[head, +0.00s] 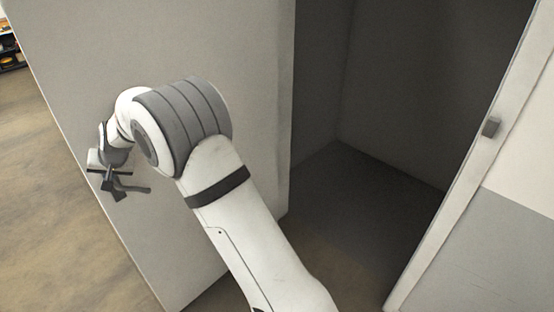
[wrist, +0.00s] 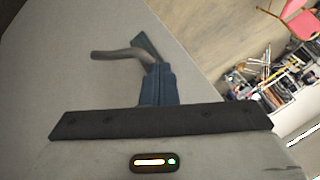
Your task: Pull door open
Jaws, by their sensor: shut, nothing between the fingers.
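The door (head: 200,45) is a plain light grey panel and stands open at the left of a dark doorway. A dark lever handle (head: 138,188) is near its outer edge. My gripper (head: 114,186) is at this handle, on the face of the door toward me. In the wrist view the fingers (wrist: 158,84) are closed together with nothing between them. The curved grey lever (wrist: 112,53) passes by the fingertips and sticks out to the left. I cannot tell whether the fingers touch it.
The dark room (head: 385,105) behind the doorway looks empty. The white door frame (head: 450,205) with a small grey latch piece (head: 491,127) stands at the right. Bare brown floor (head: 50,165) lies left of the door. A pink chair (wrist: 303,22) and cluttered shelves (wrist: 275,85) show farther off.

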